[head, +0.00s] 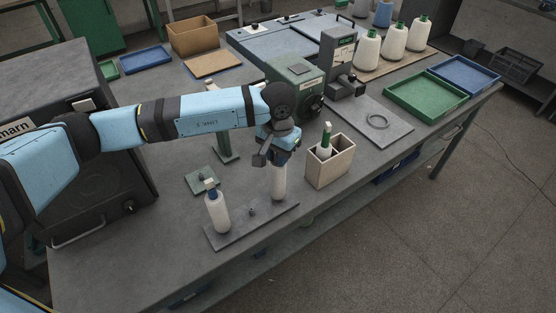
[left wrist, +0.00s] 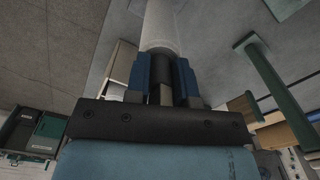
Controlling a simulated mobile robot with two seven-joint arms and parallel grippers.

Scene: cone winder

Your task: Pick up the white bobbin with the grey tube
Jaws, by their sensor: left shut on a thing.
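My left gripper (head: 277,154) points down and is shut on the top of a white bobbin (head: 279,184). The bobbin hangs upright below it, over or at the right end of the dark board (head: 232,234); I cannot tell whether it touches. In the left wrist view the white bobbin (left wrist: 161,28) extends beyond the blue fingers of the left gripper (left wrist: 162,72). A greyish piece shows between the fingers, but most of the tube is hidden. Another white bobbin (head: 217,213), with a blue tube, stands at the board's left end. My right gripper is not in view.
A small peg (head: 252,212) stands mid-board. Right of the gripper is a divided wooden box (head: 331,172) holding a green-tubed bobbin (head: 325,141). A green stand (head: 226,148) is close behind. Green (head: 425,98) and blue (head: 464,74) trays lie at the right. The front table edge is near.

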